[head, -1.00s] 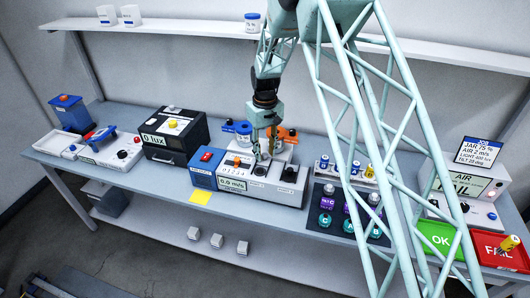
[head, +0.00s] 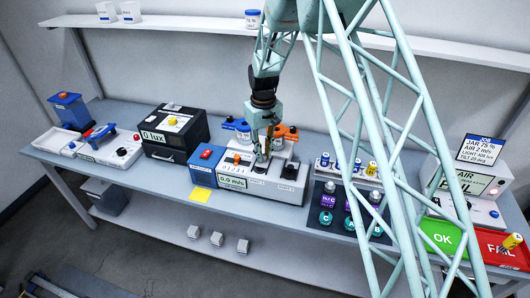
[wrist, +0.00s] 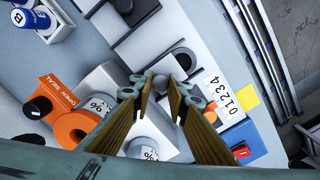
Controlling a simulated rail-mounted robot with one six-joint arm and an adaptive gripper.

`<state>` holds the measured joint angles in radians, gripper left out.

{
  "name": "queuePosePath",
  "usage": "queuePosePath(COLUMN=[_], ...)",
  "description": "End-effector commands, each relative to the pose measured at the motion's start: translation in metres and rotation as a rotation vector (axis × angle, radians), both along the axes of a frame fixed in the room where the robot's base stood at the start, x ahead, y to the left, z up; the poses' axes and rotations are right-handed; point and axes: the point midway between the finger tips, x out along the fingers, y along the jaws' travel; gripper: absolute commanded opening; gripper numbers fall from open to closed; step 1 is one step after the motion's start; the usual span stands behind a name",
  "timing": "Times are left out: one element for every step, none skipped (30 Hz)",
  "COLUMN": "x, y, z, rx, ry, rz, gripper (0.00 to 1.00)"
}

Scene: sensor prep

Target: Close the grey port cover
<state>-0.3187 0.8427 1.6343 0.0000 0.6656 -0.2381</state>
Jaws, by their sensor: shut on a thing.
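The grey-and-white air unit (head: 236,183) with a 0.0 m/s display stands on the middle of the bench, beside a blue box. My gripper (head: 262,160) points down at its top, where dark port areas show. The fingers hide most of the contact, and the cover's angle cannot be told.
Jars and an orange ring (wrist: 75,129) sit close behind the gripper. The blue box (head: 206,166) with a red switch adjoins the unit. A dark rack of jars (head: 330,205) stands to the right. A yellow note (head: 200,195) lies in front.

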Motion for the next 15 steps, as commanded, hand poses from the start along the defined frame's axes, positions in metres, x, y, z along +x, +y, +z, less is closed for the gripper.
queuePosePath(x=[-0.006, -0.009, -0.014, -0.017, -0.02, -0.024, -0.026, -0.028, -0.03, -0.031, -0.032, -0.033, -0.034, -0.034, -0.034], y=[0.002, 0.003, 0.004, 0.005, 0.005, 0.006, 0.006, 0.007, 0.007, 0.007, 0.008, 0.008, 0.008, 0.008, 0.008], z=[-0.001, -0.001, -0.001, -0.002, -0.002, -0.002, -0.001, -0.001, 0.0, 0.0, 0.0, 0.0, 0.0, 0.0, 0.0], rx=[0.001, 0.001, 0.001, 0.001, 0.001, 0.0, 0.001, 0.001, 0.001, 0.001, 0.001, 0.0, 0.0, 0.0, -0.001], ry=[-0.001, -0.001, -0.001, -0.001, -0.001, 0.0, -0.001, -0.001, -0.001, -0.001, -0.001, 0.0, 0.0, 0.0, 0.001], rz=[0.002, 0.002, 0.002, 0.002, 0.002, 0.002, 0.001, 0.001, 0.0, 0.0, 0.0, 0.0, 0.0, 0.0, 0.0], gripper=[0.0, 0.0, 0.0, 0.0, 0.0, 0.0, 0.0, 0.0, 0.0, 0.0, 0.0, 0.0, 0.0, 0.0, 0.0])
